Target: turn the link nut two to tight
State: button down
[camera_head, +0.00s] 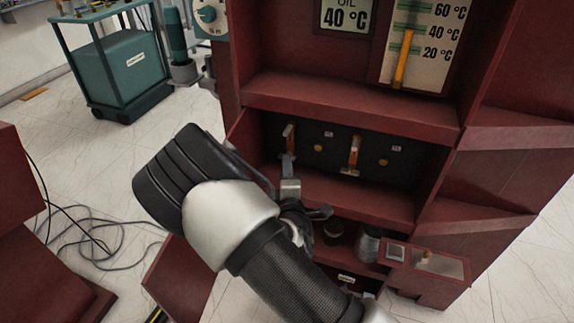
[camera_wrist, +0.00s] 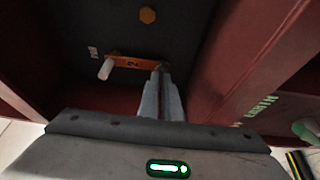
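An orange link with a dark mark that looks like a 2 (camera_wrist: 132,63) lies against the dark panel in the wrist view. A pale peg (camera_wrist: 106,68) sticks out at its left end. My gripper (camera_wrist: 160,70) reaches the link's right end, its grey fingers close together. The link nut there is hidden or too small to make out, so I cannot tell whether the fingers hold it. In the head view, my gripper (camera_head: 289,158) is at the lower end of the left orange link (camera_head: 290,141).
A second orange link (camera_head: 352,153) is on the same dark panel (camera_head: 335,133), right of my gripper. Red cabinet walls and a shelf (camera_head: 375,205) enclose the recess. Below stand a metal cup (camera_head: 368,245) and a small red box (camera_head: 440,265). A yellow bolt (camera_wrist: 147,15) shows nearby.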

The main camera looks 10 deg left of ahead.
jog(key=c, duration=2)
grip_release()
jog(key=p+v, duration=0.2)
jog(key=v, duration=1.5)
jog(key=shift+s, duration=0.25)
